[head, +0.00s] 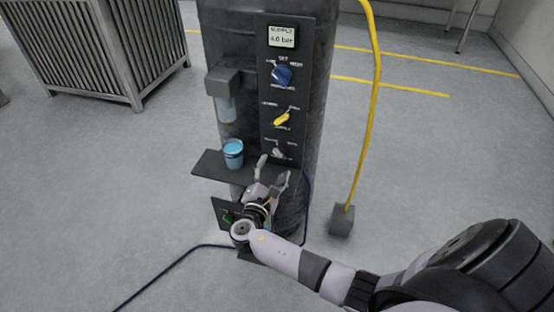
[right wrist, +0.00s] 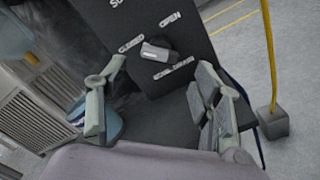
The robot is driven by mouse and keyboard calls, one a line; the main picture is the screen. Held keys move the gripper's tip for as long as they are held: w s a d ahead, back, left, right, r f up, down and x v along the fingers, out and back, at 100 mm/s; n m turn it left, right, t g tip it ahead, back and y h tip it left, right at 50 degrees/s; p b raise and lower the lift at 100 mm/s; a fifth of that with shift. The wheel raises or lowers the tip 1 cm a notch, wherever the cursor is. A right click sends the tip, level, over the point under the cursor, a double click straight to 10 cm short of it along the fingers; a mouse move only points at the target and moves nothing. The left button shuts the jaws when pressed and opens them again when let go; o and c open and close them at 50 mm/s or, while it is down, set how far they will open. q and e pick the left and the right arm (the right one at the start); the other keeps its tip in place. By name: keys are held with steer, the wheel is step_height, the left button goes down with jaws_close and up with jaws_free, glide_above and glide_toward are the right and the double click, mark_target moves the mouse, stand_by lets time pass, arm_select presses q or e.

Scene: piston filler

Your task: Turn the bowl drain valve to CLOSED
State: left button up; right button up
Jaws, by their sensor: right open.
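The bowl drain valve is a small grey handle (head: 278,152) low on the dark panel of the column. In the right wrist view the handle (right wrist: 157,51) shows among the labels CLOSED, OPEN and BOWL DRAIN. I cannot tell for sure which label it points to. My right gripper (head: 272,174) is just below the handle in the head view. Its two fingers are spread and empty in the right wrist view (right wrist: 158,92), with the handle beyond them and not between the tips. My left gripper is not in view.
A blue cup (head: 233,154) stands on the shelf (head: 208,168) left of the panel, under a clear bowl (head: 226,107). A yellow supply knob (head: 281,118) and a blue set knob (head: 282,74) are above. A yellow hose (head: 375,100) runs to a grey block (head: 341,219) at right.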

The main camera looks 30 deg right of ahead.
steer(key=v, duration=0.5)
steer(key=shift+s+a, duration=0.25)
steer(key=shift+a, duration=0.05)
steer(key=s+f+m+g+y, duration=0.1)
steer(key=s+f+g+y, duration=0.4)
steer(key=f, duration=1)
steer(key=s+f+m+g+y, duration=0.1)
steer(key=s+f+y, duration=0.1)
steer(key=s+f, duration=0.9)
steer(key=s+a+f+m+g+y, duration=0.1)
steer(key=s+f+m, duration=0.3)
steer(key=s, duration=0.5)
steer(key=s+a+f+m+g+y, duration=0.2)
steer(key=s+f+m+y, duration=0.1)
steer(key=s+f, duration=0.6)
steer(key=s+a+f+m+g+y, duration=0.1)
steer(key=s+f+m, duration=0.4)
steer(key=s, duration=0.6)
step_height(320, 180, down, 2)
steer(key=shift+a+f+m+g+y, duration=0.15)
steer(key=shift+a+m+g+y, duration=0.25)
steer(key=shift+y, duration=0.4)
